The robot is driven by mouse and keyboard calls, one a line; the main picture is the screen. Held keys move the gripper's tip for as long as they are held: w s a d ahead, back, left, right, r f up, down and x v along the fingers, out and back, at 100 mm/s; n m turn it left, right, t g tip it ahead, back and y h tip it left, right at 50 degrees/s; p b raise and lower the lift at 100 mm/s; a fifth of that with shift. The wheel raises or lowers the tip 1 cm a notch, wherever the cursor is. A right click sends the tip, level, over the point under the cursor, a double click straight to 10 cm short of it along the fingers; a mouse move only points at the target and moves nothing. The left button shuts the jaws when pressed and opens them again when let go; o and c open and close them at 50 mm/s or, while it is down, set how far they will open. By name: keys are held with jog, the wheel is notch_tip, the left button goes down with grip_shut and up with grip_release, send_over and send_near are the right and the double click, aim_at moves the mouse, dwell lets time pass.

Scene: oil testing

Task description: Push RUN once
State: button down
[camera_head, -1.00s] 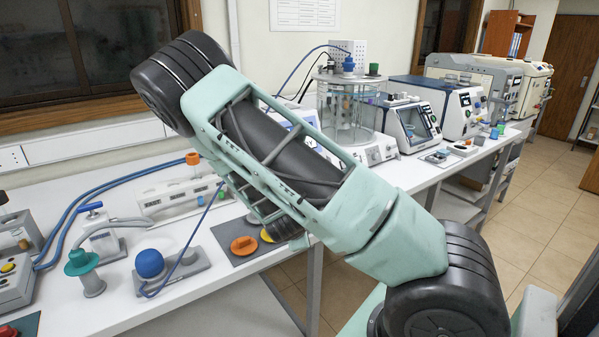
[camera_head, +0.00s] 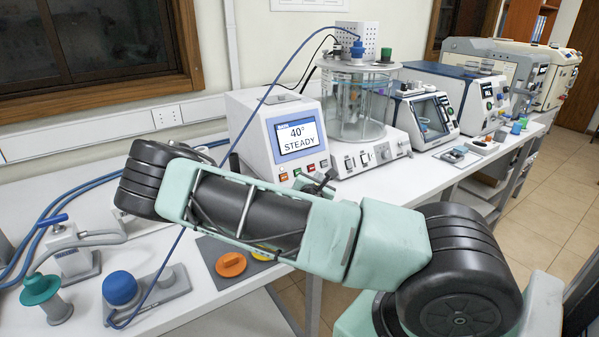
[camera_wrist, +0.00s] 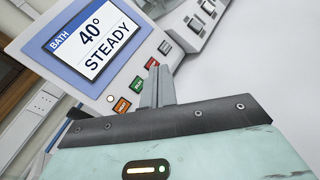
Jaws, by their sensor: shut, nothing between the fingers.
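A white bath controller (camera_head: 254,148) has a screen (camera_head: 295,136) reading "40° STEADY"; the screen also shows tilted in the wrist view (camera_wrist: 95,38). Contact cannot be told. In the head view my gripper (camera_head: 322,181) shows small below the panel.
A glass bath (camera_head: 352,105) on a base with knobs stands right of the controller. A blue hose crosses in front of the controller. A blue-capped item (camera_head: 121,289) and an orange disc (camera_head: 231,264) are on the bench at front left.

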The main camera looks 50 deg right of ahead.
jog(key=w+f+b, duration=0.1)
jog(key=w, duration=0.1)
jog(key=w+d+f+b, duration=0.1)
jog(key=w, duration=0.1)
jog(key=w+f+b, duration=0.1)
jog(key=w, duration=0.1)
jog(key=shift+w+d+b, duration=0.15)
jog(key=shift+d+b, duration=0.1)
jog(key=shift+b, duration=0.05)
jog(key=shift+w+d+f+b, duration=0.1)
jog(key=shift+w+b, duration=0.1)
jog(key=shift+w, duration=0.25)
jog(key=shift+w+d+f+b, duration=0.1)
jog(key=shift+w+b, duration=0.1)
jog(key=shift+w, duration=0.2)
dwell(1.3)
jog(key=shift+w+f+b, duration=0.1)
jog(key=shift+w+b, duration=0.25)
jog(key=shift+b, duration=0.05)
jog(key=shift+w+d+f+b, duration=0.15)
jog(key=shift+w+b, duration=0.2)
dwell(0.6)
jog(key=shift+s, duration=0.1)
dwell(0.3)
jog(key=shift+s+a+r+p, duration=0.2)
jog(key=shift+s+r+p, duration=0.15)
jog(key=shift+s, duration=0.3)
